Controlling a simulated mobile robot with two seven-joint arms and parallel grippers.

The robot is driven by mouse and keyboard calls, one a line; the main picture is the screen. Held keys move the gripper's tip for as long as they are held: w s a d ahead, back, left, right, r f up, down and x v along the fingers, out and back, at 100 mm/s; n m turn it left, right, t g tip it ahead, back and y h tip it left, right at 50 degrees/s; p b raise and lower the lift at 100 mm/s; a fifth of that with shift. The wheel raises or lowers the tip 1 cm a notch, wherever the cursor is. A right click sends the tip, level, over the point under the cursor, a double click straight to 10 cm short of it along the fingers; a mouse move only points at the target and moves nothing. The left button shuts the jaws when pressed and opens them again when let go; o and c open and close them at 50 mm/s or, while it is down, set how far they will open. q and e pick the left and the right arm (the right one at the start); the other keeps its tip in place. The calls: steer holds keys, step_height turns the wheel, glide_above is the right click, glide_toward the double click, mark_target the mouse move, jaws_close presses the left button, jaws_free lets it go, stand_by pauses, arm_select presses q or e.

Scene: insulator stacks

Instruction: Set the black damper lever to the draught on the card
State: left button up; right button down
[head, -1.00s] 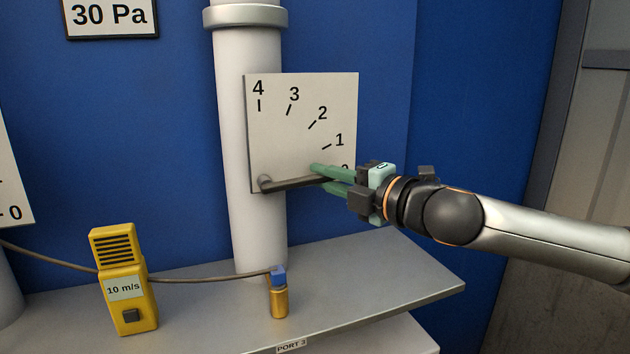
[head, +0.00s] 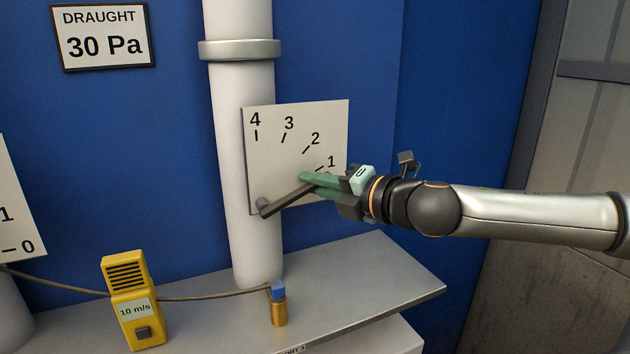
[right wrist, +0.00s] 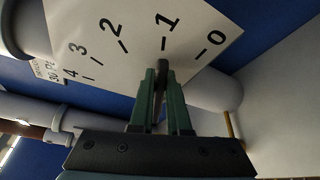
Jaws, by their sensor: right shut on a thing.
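The black damper lever (head: 284,201) pivots at the lower left corner of a white dial plate (head: 260,150) marked 0 to 4. It points right and slightly up, close to the 1 mark. My right gripper (head: 310,184) is shut on the lever near its free end. In the right wrist view the green fingers (right wrist: 161,100) close on the lever (right wrist: 163,69), whose tip lies near the 1 mark. The card (head: 104,40) on the blue wall reads DRAUGHT 30 Pa. My left gripper does not show.
The plate sits on a white vertical pipe (head: 235,90). A yellow meter (head: 133,300) reading 10 m/s stands on the grey shelf (head: 370,270). A brass fitting with a blue top (head: 279,305) and a hose (head: 205,297) are beside it. A second dial plate (head: 18,215) is at the left edge.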

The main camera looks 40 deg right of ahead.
steer(key=c, duration=0.9)
jaws_free()
steer(key=shift+s, duration=0.1)
steer(key=shift+s+d+r+b, duration=0.3)
steer(key=shift+s+b, duration=0.35)
steer(key=shift+s, duration=1.4)
steer(key=shift+s+d+r+b, duration=0.3)
steer(key=shift+s+b, duration=0.4)
steer(key=shift+s, duration=1.3)
steer(key=shift+s+d+r+b, duration=0.25)
steer(key=shift+s+b, duration=0.4)
steer(key=shift+s, duration=1.4)
